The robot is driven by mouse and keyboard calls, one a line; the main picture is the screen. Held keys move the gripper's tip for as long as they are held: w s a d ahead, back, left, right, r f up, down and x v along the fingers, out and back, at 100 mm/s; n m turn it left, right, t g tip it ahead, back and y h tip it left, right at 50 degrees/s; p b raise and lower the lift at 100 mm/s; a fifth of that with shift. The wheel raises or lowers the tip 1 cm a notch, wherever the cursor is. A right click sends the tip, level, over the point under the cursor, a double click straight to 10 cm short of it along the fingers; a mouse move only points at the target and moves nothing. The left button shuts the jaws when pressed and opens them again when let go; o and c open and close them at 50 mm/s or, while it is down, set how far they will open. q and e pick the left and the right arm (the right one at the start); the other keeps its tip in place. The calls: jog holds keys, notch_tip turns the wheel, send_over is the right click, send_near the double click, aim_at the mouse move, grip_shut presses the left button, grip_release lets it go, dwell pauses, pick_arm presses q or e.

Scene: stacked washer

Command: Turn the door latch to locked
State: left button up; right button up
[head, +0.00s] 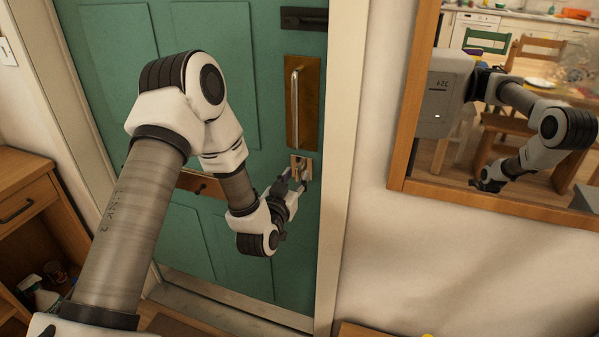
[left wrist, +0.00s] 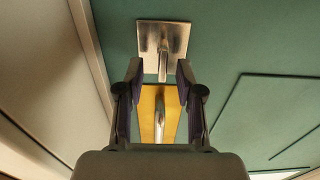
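The door latch (head: 301,165) is a small metal plate with a thumb-turn on the green door (head: 210,110), below the brass handle plate (head: 315,100). In the left wrist view the square latch plate (left wrist: 176,36) shows at top centre, with its narrow metal turn piece (left wrist: 163,66) running downward in the picture. My left gripper (head: 295,190) is at the latch. Its two dark fingers (left wrist: 160,78) are apart, one on each side of the turn piece, with visible gaps. Contact is not seen. My right gripper is not directly seen.
A wood-framed mirror (head: 398,130) on the wall at right reflects one of my arms and a kitchen. A wooden cabinet (head: 25,195) stands at the left. A dark fitting (head: 304,18) sits above the handle. The brass handle plate also shows below the latch in the left wrist view (left wrist: 147,108).

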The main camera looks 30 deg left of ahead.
aim_at(296, 180)
pick_arm(q)
jog(key=x, duration=0.3)
jog(key=shift+s+a+f, duration=0.1)
jog(key=shift+a, duration=0.05)
grip_shut()
jog(key=shift+n, duration=0.4)
jog(key=n+b, duration=0.2)
jog(key=shift+f+n, duration=0.15)
jog(key=shift+n, duration=0.15)
jog(key=n+b, duration=0.3)
jog(key=n, duration=0.2)
jog(key=shift+a+b, duration=0.1)
jog(key=shift+b, duration=0.3)
jog(key=n+b, duration=0.4)
jog(key=n, duration=0.2)
jog(key=shift+f+n, duration=0.15)
jog(key=shift+n, duration=0.15)
jog(key=shift+s+n+b, duration=0.1)
jog(key=shift+n+b, duration=1.1)
jog(key=shift+n, duration=0.3)
